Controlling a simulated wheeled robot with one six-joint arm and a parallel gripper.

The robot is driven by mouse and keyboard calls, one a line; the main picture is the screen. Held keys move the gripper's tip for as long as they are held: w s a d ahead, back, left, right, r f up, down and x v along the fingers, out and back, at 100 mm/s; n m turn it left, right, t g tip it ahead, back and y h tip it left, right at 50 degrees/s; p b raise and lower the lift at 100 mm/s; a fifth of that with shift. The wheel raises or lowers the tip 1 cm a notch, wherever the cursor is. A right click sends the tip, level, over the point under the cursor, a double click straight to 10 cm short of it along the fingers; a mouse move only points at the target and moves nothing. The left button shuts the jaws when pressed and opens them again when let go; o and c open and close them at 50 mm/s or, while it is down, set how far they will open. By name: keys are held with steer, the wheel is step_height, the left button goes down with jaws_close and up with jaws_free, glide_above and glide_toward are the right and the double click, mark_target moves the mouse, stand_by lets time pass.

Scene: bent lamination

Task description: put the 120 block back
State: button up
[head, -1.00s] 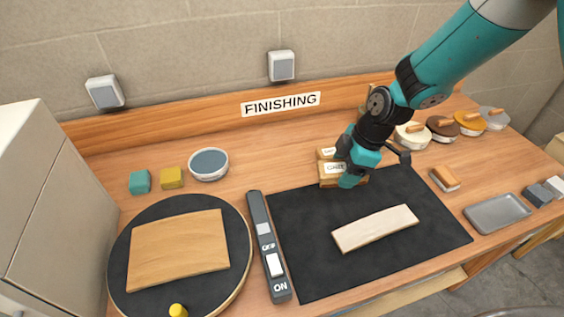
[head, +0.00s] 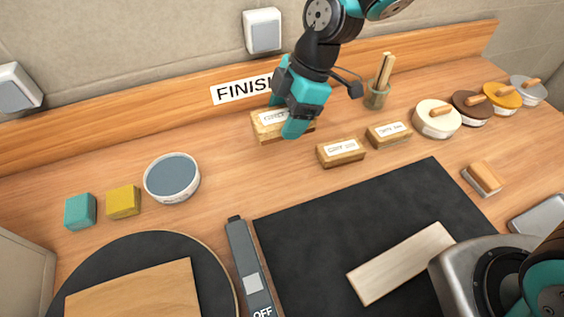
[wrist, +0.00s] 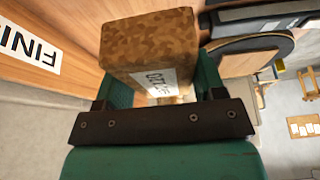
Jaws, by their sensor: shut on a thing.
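My gripper (head: 293,112) is shut on a wooden-looking block with a white label (head: 268,127) near the FINISHING sign. Two similar labelled blocks, a nearer one (head: 340,153) and a farther one (head: 388,134), rest on the table to the right, apart from my gripper.
A black mat (head: 330,220) with a pale board (head: 402,263) lies in front. A blue-topped bowl (head: 172,178), teal block (head: 80,211) and yellow block (head: 123,202) stand left. A jar of sticks (head: 376,96) and several lidded pots (head: 437,122) stand right. The back ledge borders the table.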

steer(key=p, duration=0.2)
glide_above(276, 177)
steer(key=d, duration=0.1)
step_height(276, 177, down, 11)
steer(key=shift+w+d+f, duration=0.1)
steer(key=shift+f, duration=0.1)
steer(key=shift+f+p, duration=0.4)
steer(key=shift+f, duration=1.6)
steer(key=shift+f, duration=0.1)
steer(key=o, duration=1.1)
steer(key=shift+c, duration=0.2)
steer(key=b+v, duration=0.3)
steer(key=v, duration=0.9)
steer(key=shift+r, duration=0.25)
steer(key=s+d+r+m, duration=0.3)
steer(key=s+r+m, duration=0.4)
steer(key=s+r, duration=0.1)
steer(key=s+d+r+m+t, duration=0.1)
steer(key=s+d+r+m, duration=0.3)
steer(key=s+r+m, duration=0.3)
steer(key=s+r, duration=0.1)
steer(key=s, duration=0.1)
steer(key=shift+s, duration=0.3)
